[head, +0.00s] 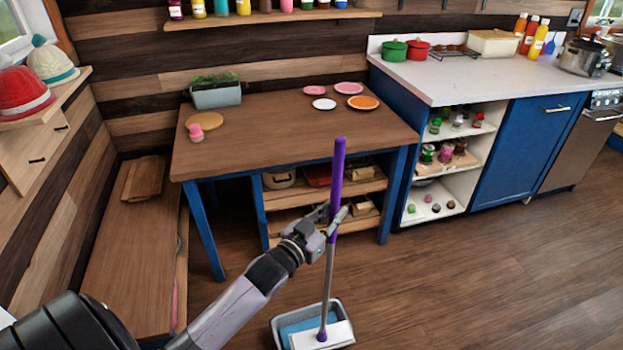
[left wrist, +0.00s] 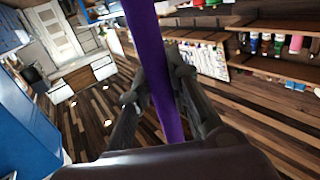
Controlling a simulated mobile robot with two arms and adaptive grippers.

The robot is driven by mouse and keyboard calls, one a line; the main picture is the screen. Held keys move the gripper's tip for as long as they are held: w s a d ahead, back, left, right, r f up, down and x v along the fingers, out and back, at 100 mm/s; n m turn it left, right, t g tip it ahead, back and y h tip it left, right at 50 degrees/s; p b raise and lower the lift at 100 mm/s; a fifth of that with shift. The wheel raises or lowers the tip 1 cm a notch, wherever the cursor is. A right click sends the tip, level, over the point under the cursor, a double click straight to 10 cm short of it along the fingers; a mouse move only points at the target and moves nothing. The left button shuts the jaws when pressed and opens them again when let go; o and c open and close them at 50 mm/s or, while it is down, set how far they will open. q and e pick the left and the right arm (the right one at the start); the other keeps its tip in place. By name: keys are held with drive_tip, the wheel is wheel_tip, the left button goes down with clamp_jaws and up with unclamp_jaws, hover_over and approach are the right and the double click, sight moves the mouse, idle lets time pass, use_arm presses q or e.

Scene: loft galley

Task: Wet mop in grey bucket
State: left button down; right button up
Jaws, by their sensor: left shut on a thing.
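The mop has a purple upper handle (head: 338,165), a grey lower pole and a white flat head (head: 322,337) with a purple joint. It stands nearly upright, leaning slightly. The grey bucket (head: 277,331) is on the floor at the bottom of the head view, with blue inside. The mop head is over the bucket's right part; I cannot tell whether it is in the water or on the rim. My left gripper (head: 330,222) is shut on the purple handle, which also shows between the fingers in the left wrist view (left wrist: 160,75). My right gripper is not seen.
A wooden table (head: 270,130) with blue legs and shelves stands behind the mop. A wooden bench (head: 130,265) is at the left. Blue cabinets with a white counter (head: 480,75) are at the right. The wooden floor (head: 480,280) at the right is clear.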

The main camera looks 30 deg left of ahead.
use_arm(q)
drive_tip(key=w+a+r, duration=0.3)
drive_tip(key=w+a, duration=0.1)
drive_tip(key=a, duration=0.4)
wheel_tip(320, 180, down, 7)
drive_tip(key=b, duration=0.6)
drive_tip(key=shift+a+f+n+y+b, duration=0.2)
drive_tip(key=shift+a+n+y+b, duration=0.1)
drive_tip(key=shift+a+n+y, duration=0.1)
